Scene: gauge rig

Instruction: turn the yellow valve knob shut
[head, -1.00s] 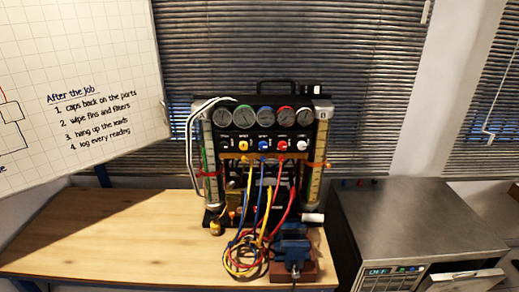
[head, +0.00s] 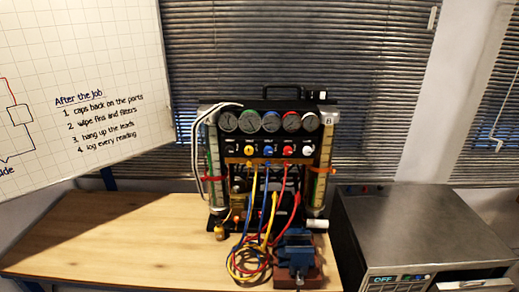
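The gauge rig (head: 262,105) stands upright on the wooden bench, with a row of round gauges above a row of small coloured knobs. A small yellow knob (head: 248,150) appears toward the left of that row, left of the blue knob (head: 268,151) and the red knob (head: 287,150). A pale knob (head: 306,151) is at the right end. The knobs are too small to tell how far each is turned. Neither of my grippers is in view, and nothing touches the knobs.
Yellow, blue and red hoses (head: 247,262) hang from the rig and coil on the bench (head: 120,235). A blue vise (head: 296,250) stands in front of the rig's right side. A metal-topped unit (head: 410,220) is at right. The bench's left is clear.

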